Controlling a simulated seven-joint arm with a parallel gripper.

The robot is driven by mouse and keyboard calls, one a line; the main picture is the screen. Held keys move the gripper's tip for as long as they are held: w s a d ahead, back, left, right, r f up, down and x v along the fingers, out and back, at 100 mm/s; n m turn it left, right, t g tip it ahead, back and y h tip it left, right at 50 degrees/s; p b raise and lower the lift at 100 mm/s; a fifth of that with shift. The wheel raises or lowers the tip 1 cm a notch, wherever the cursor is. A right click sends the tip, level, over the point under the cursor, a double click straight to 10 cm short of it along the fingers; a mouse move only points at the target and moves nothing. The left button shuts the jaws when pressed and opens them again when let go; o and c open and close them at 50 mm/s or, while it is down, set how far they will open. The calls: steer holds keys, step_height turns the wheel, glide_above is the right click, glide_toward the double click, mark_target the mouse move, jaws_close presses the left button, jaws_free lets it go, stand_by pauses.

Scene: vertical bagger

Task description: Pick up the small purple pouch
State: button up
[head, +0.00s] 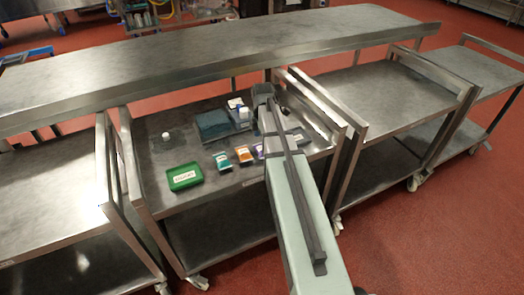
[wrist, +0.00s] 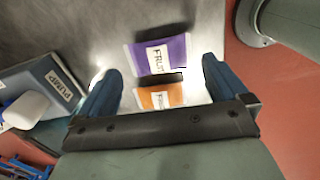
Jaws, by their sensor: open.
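The small purple pouch (wrist: 160,54) lies flat on the steel cart top in the wrist view, with a white label. In the head view only a sliver of it (head: 259,150) shows beside my arm. My gripper (wrist: 160,73) is open and empty above the cart, its blue fingers spread left and right. The purple pouch appears just beyond the fingertips. An orange pouch (wrist: 162,95) with a white label shows between the fingers, partly covered by the gripper body. It also shows in the head view (head: 243,154). The fingers are hidden in the head view.
A teal pouch (head: 222,161) and a green tray (head: 185,176) lie left of the orange pouch. A dark teal box (head: 213,124) stands behind. A labelled dark container (wrist: 55,88) and a white object (wrist: 26,110) are left of my gripper. The raised steel shelf (head: 200,55) runs behind.

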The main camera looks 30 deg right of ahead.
steer(key=shift+w+a+f, duration=0.1)
steer(key=shift+f, duration=2.2)
steer(key=c, duration=0.8)
steer(key=shift+r, duration=0.15)
